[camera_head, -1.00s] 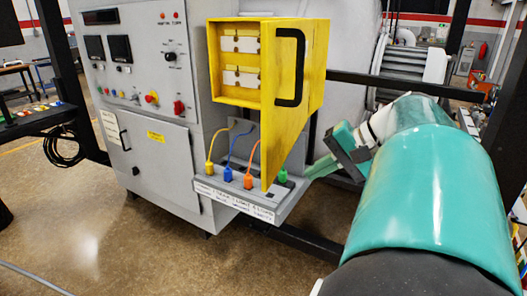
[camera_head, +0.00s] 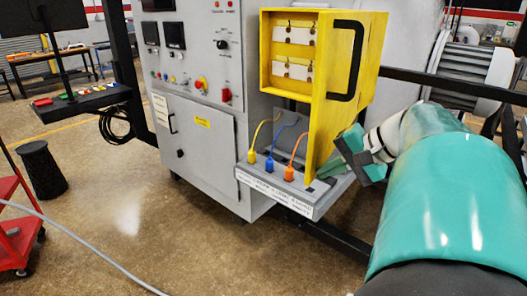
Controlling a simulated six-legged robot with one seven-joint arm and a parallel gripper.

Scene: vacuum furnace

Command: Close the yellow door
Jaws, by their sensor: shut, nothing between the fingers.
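The yellow door (camera_head: 346,90) stands open on the yellow box (camera_head: 292,50), swung out towards me, with a black handle (camera_head: 346,62) on it. The box's inside shows pale terminal blocks. My gripper (camera_head: 334,168) is shut and empty, low at the right side of the door, near its lower part. Its green fingers point left; their tips are partly hidden, and I cannot tell whether they touch the door.
A grey ledge (camera_head: 290,193) below the box holds yellow, blue and orange plugs with cables. The grey control cabinet (camera_head: 196,150) stands left. A dark rail (camera_head: 440,84) runs behind my arm. A red cart (camera_head: 14,228) and a black bin (camera_head: 42,170) are at the left; open floor lies in front.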

